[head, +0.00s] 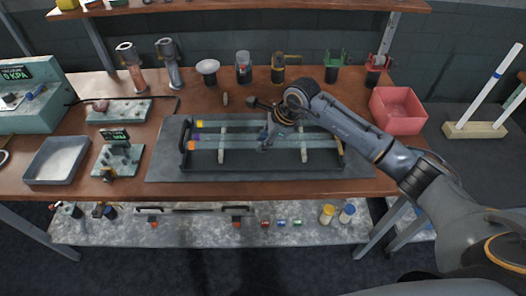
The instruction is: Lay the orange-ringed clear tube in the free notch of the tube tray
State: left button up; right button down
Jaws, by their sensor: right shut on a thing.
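The black tube tray (262,171) lies on a grey mat on the bench, with a raised handle at each end and two pale notched supports across it. Clear tubes lie left to right over it, with a yellow ring (200,124), a purple ring (196,137) and an orange ring (190,145) at their left ends. My right gripper (265,146) points down over the middle of the tray, shut on the orange-ringed clear tube (235,145), the front one. Whether this tube touches the supports I cannot tell. My left gripper is not in view.
A pink bin (397,110) stands right of the tray. A grey open tray (57,160) and small instruments are at the left. Several clamps and cups line the bench's back. The mat's front strip (260,188) is clear. A lower shelf (200,229) holds small parts.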

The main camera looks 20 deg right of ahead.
jog(key=f, duration=0.1)
jog(key=f+b, duration=0.1)
jog(key=f, duration=0.1)
jog(key=shift+w+a+f+b, duration=0.1)
jog(key=shift+w+f+b, duration=0.15)
jog(key=shift+f+b, duration=0.1)
jog(key=shift+f, duration=0.2)
jog(key=c, duration=1.1)
grip_release()
jog(key=shift+c, duration=0.2)
jog(key=shift+r, duration=0.1)
jog(key=shift+r, duration=0.15)
jog(key=shift+d+r, duration=0.25)
jog(key=shift+r, duration=0.05)
jog(key=b+v, duration=0.2)
jog(key=v, duration=0.9)
jog(key=shift+s, duration=0.15)
